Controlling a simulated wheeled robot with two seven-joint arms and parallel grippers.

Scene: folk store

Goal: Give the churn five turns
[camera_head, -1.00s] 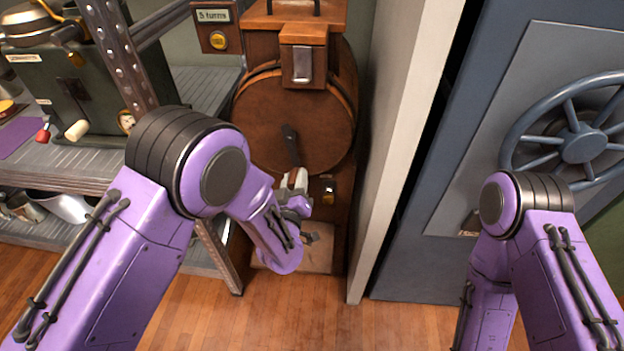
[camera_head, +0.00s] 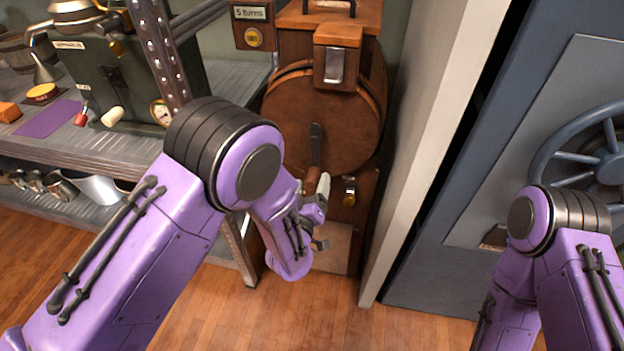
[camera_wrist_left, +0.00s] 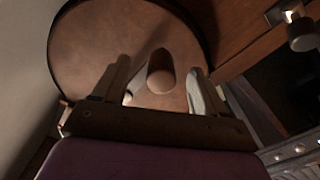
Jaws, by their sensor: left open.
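The churn is a round wooden drum (camera_head: 330,112) in a wooden cabinet. A dark crank arm (camera_head: 316,145) hangs down its front, ending in a short wooden handle (camera_head: 311,181). My left gripper (camera_head: 319,187) is at that handle, low in front of the drum. In the left wrist view the handle (camera_wrist_left: 160,72) stands between the two spread fingers of the left gripper (camera_wrist_left: 160,84), with gaps on both sides. The left gripper is open. My right arm shows at the lower right, but its gripper is out of view.
A sign (camera_head: 250,13) above a round brass button (camera_head: 254,38) is left of the churn. A metal shelf (camera_head: 90,150) with a green machine (camera_head: 110,85) stands left. A pale wall edge (camera_head: 428,130) and a blue-grey door with a wheel (camera_head: 590,160) stand right.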

